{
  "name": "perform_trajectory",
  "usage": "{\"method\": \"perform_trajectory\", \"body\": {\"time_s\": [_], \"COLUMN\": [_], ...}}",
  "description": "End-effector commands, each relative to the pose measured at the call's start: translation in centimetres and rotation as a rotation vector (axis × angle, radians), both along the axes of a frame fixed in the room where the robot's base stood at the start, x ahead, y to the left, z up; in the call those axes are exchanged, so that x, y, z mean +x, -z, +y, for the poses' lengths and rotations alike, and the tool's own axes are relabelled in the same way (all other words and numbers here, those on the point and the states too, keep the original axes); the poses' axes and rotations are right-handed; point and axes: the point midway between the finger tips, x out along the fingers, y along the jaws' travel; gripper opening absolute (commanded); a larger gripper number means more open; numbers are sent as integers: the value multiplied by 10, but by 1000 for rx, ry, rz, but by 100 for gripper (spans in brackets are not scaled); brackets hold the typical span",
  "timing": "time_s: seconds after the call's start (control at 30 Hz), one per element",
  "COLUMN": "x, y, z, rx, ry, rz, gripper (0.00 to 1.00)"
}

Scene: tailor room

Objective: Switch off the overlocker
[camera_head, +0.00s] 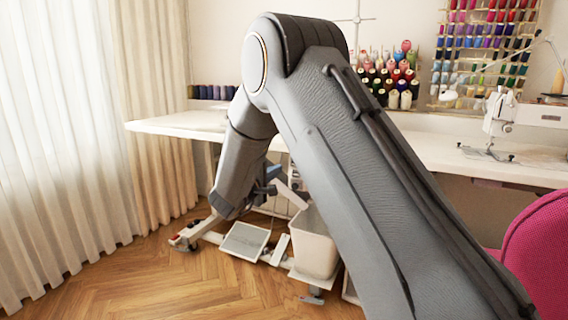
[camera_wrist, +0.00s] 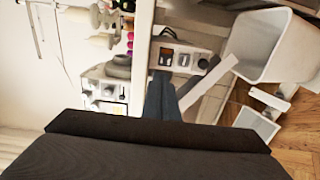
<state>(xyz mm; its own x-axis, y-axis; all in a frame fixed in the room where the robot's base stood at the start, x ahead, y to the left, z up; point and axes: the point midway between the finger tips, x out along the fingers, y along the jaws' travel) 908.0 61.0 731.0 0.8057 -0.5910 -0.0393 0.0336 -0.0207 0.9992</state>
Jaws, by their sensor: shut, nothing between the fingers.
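My gripper (camera_wrist: 163,82) shows as dark, closed fingers in the middle of the wrist view. Its tips are close below a pale switch panel (camera_wrist: 176,46) with two dark rectangular switches (camera_wrist: 174,59); I cannot tell if they touch. Which way the switches are set is too small to tell. A white machine with dials (camera_wrist: 104,92), possibly the overlocker, is left of the fingers, partly cut off by my arm. In the head view my gripper (camera_head: 274,180) is partly seen beneath the table, and my arm hides the panel and that machine.
The white tabletop (camera_head: 165,123) runs above my gripper. A pale bin (camera_head: 314,243) and a foot pedal (camera_head: 245,240) are below it. A sewing machine (camera_head: 501,112) stands on the table at right, and a pink chair (camera_head: 540,245) is at the right edge. Floor at left is clear.

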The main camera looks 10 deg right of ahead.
Motion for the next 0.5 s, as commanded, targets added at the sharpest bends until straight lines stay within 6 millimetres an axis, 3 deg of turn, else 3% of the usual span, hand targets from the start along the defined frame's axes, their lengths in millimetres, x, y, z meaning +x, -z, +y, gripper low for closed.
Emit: {"method": "perform_trajectory", "body": {"time_s": [0.2, 0.5], "x": [-17, -19], "y": [-2, -1], "z": [12, 11], "rx": [-1, -1], "ry": [0, 3], "rz": [1, 1], "gripper": [0, 0]}}
